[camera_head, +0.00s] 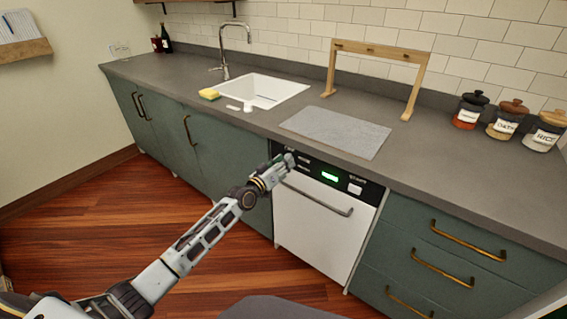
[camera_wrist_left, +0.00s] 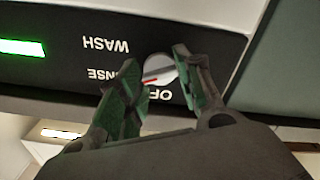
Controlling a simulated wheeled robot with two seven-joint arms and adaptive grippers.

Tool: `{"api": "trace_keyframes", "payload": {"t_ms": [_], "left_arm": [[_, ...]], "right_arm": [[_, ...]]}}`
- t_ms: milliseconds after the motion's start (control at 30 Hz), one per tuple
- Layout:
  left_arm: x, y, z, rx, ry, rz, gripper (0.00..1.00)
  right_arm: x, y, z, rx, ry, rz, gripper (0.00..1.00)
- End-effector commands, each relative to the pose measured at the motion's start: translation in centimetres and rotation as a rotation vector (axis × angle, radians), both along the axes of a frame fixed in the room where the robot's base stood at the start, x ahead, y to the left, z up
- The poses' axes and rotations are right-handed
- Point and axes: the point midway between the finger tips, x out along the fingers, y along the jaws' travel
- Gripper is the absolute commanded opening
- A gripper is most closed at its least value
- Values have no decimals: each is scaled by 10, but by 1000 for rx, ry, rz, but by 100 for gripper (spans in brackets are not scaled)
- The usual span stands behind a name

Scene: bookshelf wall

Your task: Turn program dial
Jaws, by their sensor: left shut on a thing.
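The white dishwasher (camera_head: 308,230) is built into the counter run, with a black control panel (camera_head: 318,175) along its top. The program dial (camera_wrist_left: 159,68) is a small white knob with a red pointer line, seen in the left wrist view. The upside-down labels WASH, a partly hidden one ending in NSE, and OFF surround it. The pointer lies toward the NSE label. My left gripper (camera_head: 281,163) is at the panel's left end and hides the dial in the head view. In the left wrist view its green-padded fingers (camera_wrist_left: 156,66) are shut on the dial, one on each side.
A green display (camera_wrist_left: 22,47) is lit on the panel. The dishwasher handle (camera_head: 318,202) runs below the panel. Above are a grey mat (camera_head: 335,130), a sponge (camera_head: 209,94) and a sink (camera_head: 270,88). Drawers (camera_head: 440,255) stand to the right.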

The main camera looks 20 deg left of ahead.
Motion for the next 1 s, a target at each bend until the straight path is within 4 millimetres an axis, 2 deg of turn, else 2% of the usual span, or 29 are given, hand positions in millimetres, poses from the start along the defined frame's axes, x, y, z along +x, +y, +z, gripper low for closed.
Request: {"api": "trace_keyframes", "payload": {"t_ms": [433, 1000], "left_arm": [[0, 0, 0, -399, 145, 0, 12], [0, 0, 0, -889, 323, 2, 12]], "right_arm": [[-2, -1, -7, -2, 0, 0, 40], [3, 0, 1, 0, -9, -1, 40]]}}
